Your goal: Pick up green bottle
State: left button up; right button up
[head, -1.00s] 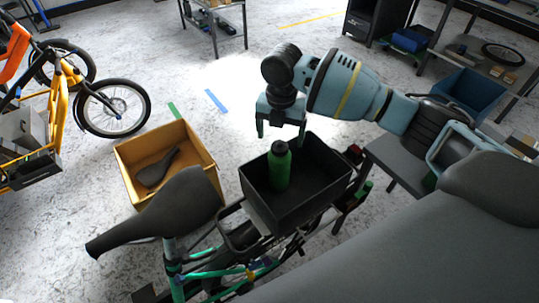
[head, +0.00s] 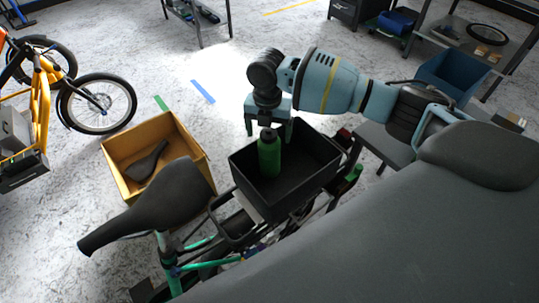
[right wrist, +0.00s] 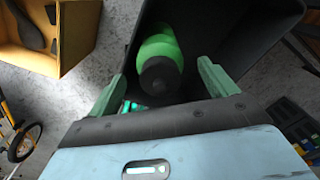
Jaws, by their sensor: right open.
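The green bottle (head: 269,157) with a dark cap stands upright in the black crate (head: 310,186) on the bike's rear rack. My right gripper (head: 269,132) is open and empty just behind and above the bottle's cap. In the right wrist view, the bottle (right wrist: 158,52) shows between the two green fingers of my right gripper (right wrist: 164,82), with its cap toward the camera. No grip on the bottle is seen. My left gripper is not in view.
A yellow-brown box (head: 190,137) holding a dark saddle (head: 147,160) stands on the floor at left. The bike's black saddle (head: 150,205) is in front of it. A blue bin (head: 455,77) sits at right. The crate's walls surround the bottle.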

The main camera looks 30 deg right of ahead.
notch_tip(320, 180, down, 2)
jog(key=shift+f, duration=0.1)
jog(key=c, duration=1.4)
